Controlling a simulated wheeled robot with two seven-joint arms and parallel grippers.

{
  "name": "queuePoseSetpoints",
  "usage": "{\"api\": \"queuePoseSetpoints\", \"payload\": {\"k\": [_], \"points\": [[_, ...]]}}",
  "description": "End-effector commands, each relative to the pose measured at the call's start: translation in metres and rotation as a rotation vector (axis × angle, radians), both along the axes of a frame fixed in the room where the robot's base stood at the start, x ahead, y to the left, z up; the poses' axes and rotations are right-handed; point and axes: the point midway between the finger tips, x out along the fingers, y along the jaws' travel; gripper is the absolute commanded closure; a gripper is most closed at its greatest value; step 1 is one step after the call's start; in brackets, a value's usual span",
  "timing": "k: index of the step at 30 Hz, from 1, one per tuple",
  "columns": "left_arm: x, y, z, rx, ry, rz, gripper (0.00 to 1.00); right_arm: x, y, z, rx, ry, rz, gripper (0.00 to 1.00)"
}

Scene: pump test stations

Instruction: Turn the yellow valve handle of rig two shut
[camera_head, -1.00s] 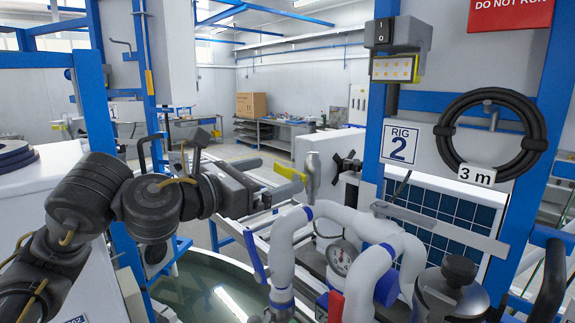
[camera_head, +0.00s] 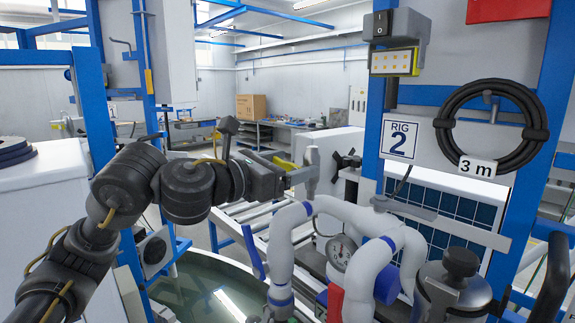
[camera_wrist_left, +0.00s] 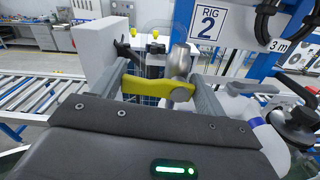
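The yellow valve handle (camera_head: 283,162) is on top of rig two's white pipework (camera_head: 345,212), beside a grey metal valve body (camera_head: 312,172). My left gripper (camera_head: 298,172) reaches it from the left and partly hides it in the head view. In the left wrist view, the yellow handle (camera_wrist_left: 158,88) lies crosswise between the two spread fingers of my left gripper (camera_wrist_left: 162,85). The gripper is open; I cannot tell whether a finger touches the handle. The RIG 2 sign (camera_head: 401,140) hangs on the blue post behind. My right gripper is not in view.
Below are a pressure gauge (camera_head: 341,252), a red part (camera_head: 335,300) and a blue lever (camera_head: 252,252) on the pipes. A round water tank (camera_head: 205,290) is under my left arm. A coiled black hose (camera_head: 491,125) hangs at right. A roller conveyor (camera_head: 240,210) runs behind.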

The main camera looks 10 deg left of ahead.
Motion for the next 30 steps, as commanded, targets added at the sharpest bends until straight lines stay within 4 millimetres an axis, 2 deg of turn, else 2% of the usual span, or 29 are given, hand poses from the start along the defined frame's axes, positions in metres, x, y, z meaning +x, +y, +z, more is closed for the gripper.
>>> {"api": "queuePoseSetpoints", "payload": {"k": [3,9,19,20,24,30], "points": [[0.0,0.0,-0.001,-0.002,0.003,-0.001,0.49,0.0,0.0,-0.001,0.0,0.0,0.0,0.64],[0.001,0.001,-0.006,-0.096,0.062,0.003,0.49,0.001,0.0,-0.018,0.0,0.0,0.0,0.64],[0.001,0.001,-0.004,-0.124,0.083,0.001,0.49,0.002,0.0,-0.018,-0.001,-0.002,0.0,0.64],[0.001,0.001,-0.004,-0.124,0.083,0.001,0.24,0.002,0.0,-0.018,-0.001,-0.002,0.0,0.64],[0.001,0.001,-0.004,-0.123,0.083,0.001,0.06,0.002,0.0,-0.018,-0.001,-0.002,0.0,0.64],[0.001,0.001,-0.004,-0.123,0.081,0.001,0.05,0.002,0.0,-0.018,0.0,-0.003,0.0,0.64]]}}
